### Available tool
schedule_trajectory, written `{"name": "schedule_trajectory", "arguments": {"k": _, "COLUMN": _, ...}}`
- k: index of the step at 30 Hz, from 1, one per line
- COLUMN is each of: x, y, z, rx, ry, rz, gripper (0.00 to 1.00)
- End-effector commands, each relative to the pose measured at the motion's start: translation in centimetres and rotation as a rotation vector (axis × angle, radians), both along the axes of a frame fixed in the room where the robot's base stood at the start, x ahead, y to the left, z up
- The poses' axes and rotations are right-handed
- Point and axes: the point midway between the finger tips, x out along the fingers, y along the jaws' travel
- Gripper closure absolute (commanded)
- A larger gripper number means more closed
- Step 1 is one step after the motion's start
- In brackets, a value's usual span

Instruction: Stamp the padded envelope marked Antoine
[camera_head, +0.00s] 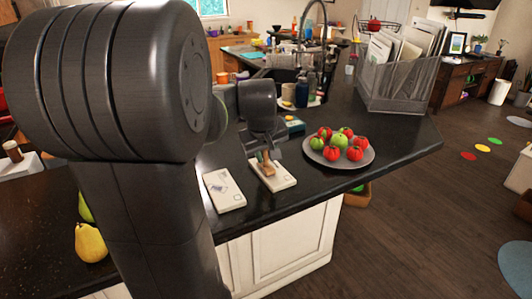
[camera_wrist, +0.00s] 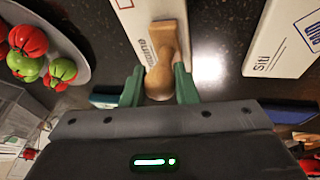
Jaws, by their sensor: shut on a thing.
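A wooden stamp (camera_wrist: 162,62) with a rounded handle is between the green fingers of my gripper (camera_wrist: 158,88), which is shut on the handle. In the head view my gripper (camera_head: 264,146) points down with the stamp (camera_head: 267,163) below it. The stamp is upright over a white padded envelope (camera_head: 284,181), with its base at or just above the surface; I cannot tell whether they touch. In the wrist view the stamp partly covers this envelope (camera_wrist: 128,20) and its printed name, which is hard to read. A second white envelope (camera_wrist: 262,58), marked Siti, lies beside it; the head view shows it (camera_head: 224,191) to the left.
A grey plate (camera_head: 316,156) of red and green tomatoes stands right of the envelopes. A wire file rack (camera_head: 392,88) stands behind it. Bottles (camera_head: 302,90) and a faucet (camera_head: 322,25) are at the back. A yellow pear (camera_head: 90,243) lies at the left. Some dark counter is bare.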

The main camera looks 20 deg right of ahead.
Motion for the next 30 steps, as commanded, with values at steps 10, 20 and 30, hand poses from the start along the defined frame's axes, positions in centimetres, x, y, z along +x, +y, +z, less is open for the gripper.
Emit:
{"name": "schedule_trajectory", "arguments": {"k": 10, "x": -0.1, "y": 0.1, "z": -0.2, "rx": 0.003, "ry": 0.005, "rz": 0.0, "gripper": 0.88}}
{"name": "schedule_trajectory", "arguments": {"k": 20, "x": -0.1, "y": 0.0, "z": 1.7, "rx": 0.002, "ry": 0.004, "rz": 0.0, "gripper": 0.88}}
{"name": "schedule_trajectory", "arguments": {"k": 30, "x": 0.0, "y": 0.0, "z": 4.5, "rx": 0.001, "ry": 0.001, "rz": 0.0, "gripper": 0.88}}
